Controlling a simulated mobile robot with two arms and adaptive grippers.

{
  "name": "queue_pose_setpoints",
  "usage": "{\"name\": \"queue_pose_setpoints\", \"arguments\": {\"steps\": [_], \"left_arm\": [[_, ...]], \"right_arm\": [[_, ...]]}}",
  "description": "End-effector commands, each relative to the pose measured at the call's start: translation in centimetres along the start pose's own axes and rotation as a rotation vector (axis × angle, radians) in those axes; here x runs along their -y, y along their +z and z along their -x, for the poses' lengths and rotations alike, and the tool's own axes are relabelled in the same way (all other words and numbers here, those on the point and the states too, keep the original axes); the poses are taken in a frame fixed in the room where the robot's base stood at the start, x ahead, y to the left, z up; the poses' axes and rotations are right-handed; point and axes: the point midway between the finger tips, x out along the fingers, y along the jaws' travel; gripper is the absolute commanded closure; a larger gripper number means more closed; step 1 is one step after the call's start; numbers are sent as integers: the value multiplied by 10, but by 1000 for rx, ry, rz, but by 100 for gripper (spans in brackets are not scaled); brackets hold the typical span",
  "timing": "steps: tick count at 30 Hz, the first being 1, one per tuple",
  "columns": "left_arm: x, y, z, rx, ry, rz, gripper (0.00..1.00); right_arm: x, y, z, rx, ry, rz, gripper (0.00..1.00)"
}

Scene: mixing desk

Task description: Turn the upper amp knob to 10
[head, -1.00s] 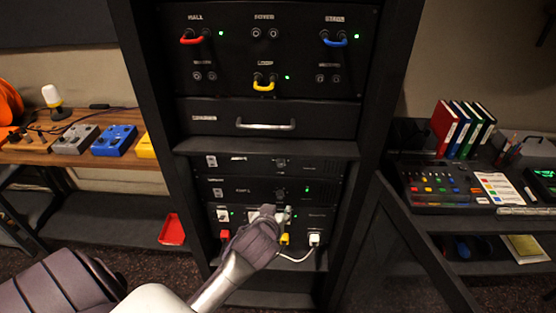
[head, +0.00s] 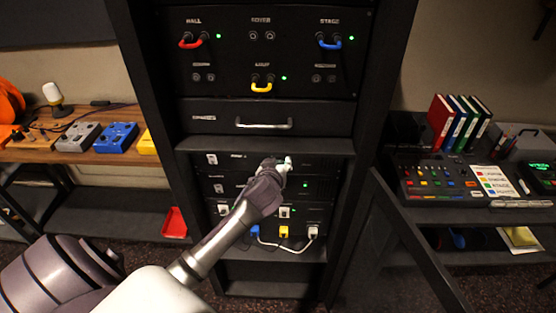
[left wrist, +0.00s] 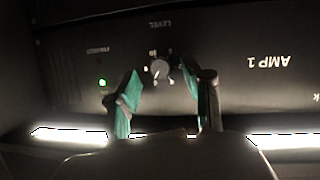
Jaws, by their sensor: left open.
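The upper amp (head: 225,160) is a dark rack unit below the drawer; its panel reads AMP 1, upside down, in the left wrist view (left wrist: 235,80). Its level knob (left wrist: 160,69) is small and round, with small marks around it that are too blurred to read surely. My left gripper (head: 279,165) is open in front of the upper amp and hides the knob in the head view. In the left wrist view its green-padded fingers (left wrist: 165,88) stand apart, one on either side of the knob, with gaps. My right gripper is in neither view.
A second amp (head: 222,188) sits just below, and a unit with white, blue and yellow plugs (head: 284,232) is under it. A drawer with a metal handle (head: 264,125) is above. A red tray (head: 174,222) lies left of the rack.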

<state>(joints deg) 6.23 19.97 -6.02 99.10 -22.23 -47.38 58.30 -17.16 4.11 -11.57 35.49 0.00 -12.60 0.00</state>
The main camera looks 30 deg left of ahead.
Motion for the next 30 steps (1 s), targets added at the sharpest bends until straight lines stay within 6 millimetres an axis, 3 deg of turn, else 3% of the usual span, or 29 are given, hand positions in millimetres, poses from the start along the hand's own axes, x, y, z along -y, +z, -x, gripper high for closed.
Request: {"name": "queue_pose_setpoints", "arguments": {"steps": [4, 13, 22, 30], "left_arm": [[0, 0, -10, 0, 0, -2, 49], [0, 0, -12, 0, 0, -1, 49], [0, 0, -12, 0, 0, -1, 99], [0, 0, -12, 1, -6, -13, 100]], "right_arm": [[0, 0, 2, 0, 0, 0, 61], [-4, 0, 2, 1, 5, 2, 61], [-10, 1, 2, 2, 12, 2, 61], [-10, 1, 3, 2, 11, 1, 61]]}}
